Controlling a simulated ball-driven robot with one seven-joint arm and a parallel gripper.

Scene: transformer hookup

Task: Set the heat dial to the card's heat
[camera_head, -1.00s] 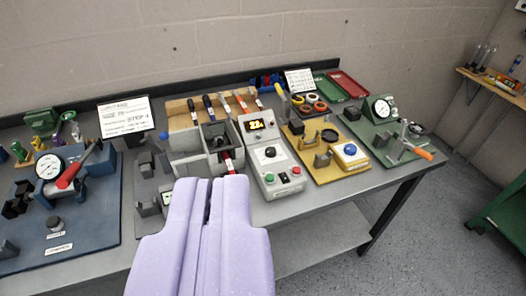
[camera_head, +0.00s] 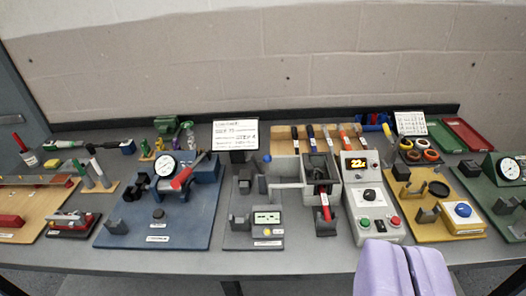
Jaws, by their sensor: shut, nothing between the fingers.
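A grey control box (camera_head: 374,220) stands right of centre on the bench. It has a lit orange display (camera_head: 357,162) that seems to read 22 and a further mark. Below the display is a black dial (camera_head: 370,195) on a white plate; its exact setting is too small to read. A green button and a red button sit under the dial. A white card (camera_head: 235,134) stands at the back of the bench; its small print is not legible. My lavender gripper (camera_head: 393,246) is shut and empty, in front of the control box and apart from it.
A grey bin fixture with a red-handled tool (camera_head: 325,206) stands just left of the box. A yellow board with a blue knob (camera_head: 462,210) lies to its right. A blue board with a gauge (camera_head: 167,167) is further left. The bench's front strip is mostly clear.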

